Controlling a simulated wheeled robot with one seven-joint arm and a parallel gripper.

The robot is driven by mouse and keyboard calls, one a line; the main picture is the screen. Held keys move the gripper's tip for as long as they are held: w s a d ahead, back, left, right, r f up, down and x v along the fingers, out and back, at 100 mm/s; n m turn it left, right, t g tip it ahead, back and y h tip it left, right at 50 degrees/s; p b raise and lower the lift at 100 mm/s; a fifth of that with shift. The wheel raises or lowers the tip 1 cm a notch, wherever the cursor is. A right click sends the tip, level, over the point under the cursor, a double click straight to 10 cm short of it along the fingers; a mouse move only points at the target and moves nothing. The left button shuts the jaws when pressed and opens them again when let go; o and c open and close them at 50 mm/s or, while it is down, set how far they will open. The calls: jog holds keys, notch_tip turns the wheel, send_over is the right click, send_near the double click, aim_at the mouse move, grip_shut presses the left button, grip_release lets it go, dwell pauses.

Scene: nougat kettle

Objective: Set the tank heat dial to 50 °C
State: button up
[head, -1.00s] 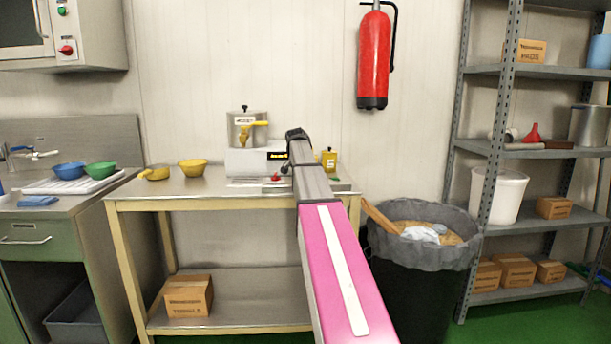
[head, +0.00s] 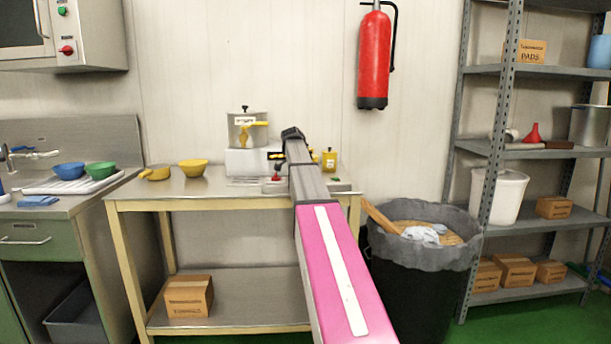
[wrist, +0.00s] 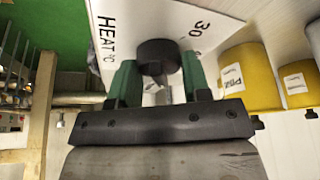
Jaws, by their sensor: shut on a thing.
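The tank heat dial (wrist: 158,54) is a dark round knob on a white panel (wrist: 130,18) printed "HEAT °C" and "30" in the wrist view. My gripper (wrist: 158,84) has its green fingers on either side of the knob and is shut on it. The dial's pointer and most of its scale are hidden or out of view, so I cannot read its setting. In the head view the steel tank (head: 240,134) with a yellow tap stands on a white base (head: 243,162). My arm hides the dial and gripper there.
A yellow container (head: 329,160) is right of my arm. A red knob (head: 277,177) sits low by the base. A lined bin (head: 424,250) stands right of the table.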

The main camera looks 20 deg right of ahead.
jog(key=o, duration=0.9)
jog(key=shift+c, duration=0.2)
jog(key=v, duration=1)
jog(key=shift+a+r, duration=0.2)
jog(key=shift+r, duration=0.1)
